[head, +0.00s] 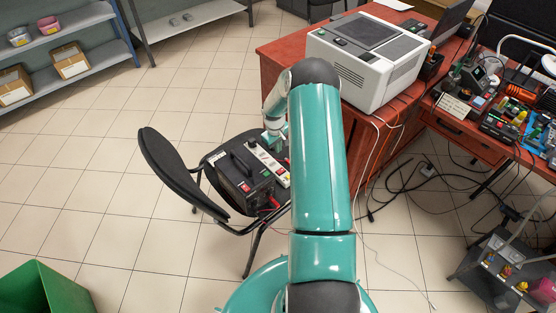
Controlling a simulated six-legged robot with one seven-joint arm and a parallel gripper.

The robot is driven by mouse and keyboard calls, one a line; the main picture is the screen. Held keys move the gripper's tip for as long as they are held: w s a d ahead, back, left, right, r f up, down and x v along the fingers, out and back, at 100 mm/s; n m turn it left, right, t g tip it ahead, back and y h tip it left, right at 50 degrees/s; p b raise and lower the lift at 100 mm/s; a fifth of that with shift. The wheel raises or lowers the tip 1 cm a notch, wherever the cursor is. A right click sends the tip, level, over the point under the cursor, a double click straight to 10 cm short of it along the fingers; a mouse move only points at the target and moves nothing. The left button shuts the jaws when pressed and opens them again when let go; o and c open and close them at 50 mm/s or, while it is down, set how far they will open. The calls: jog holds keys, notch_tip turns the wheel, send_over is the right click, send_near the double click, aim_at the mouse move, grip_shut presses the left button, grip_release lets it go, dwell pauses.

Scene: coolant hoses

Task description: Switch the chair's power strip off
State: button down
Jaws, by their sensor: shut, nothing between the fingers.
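A white power strip (263,160) lies on the seat of the black chair (168,165), along the right side of a black box with a handle (239,181). A red spot shows on the strip's lower part, but I cannot tell the switch's position. My gripper (276,141) is small in this view, just above or at the strip's far end. It is shut and empty. Whether it touches the strip cannot be told. My teal arm hides the area right of the strip.
A red-brown desk (272,77) with a white and grey machine (368,61) stands behind and right of the chair. Cables (400,186) lie on the floor at right. A green bin (44,288) is at lower left. The tiled floor at left is free.

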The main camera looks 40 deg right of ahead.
aim_at(281, 169)
jog(key=shift+w, duration=0.15)
jog(key=f, duration=0.4)
jog(key=d+f, duration=0.1)
jog(key=f, duration=0.8)
jog(key=shift+d+f, duration=0.4)
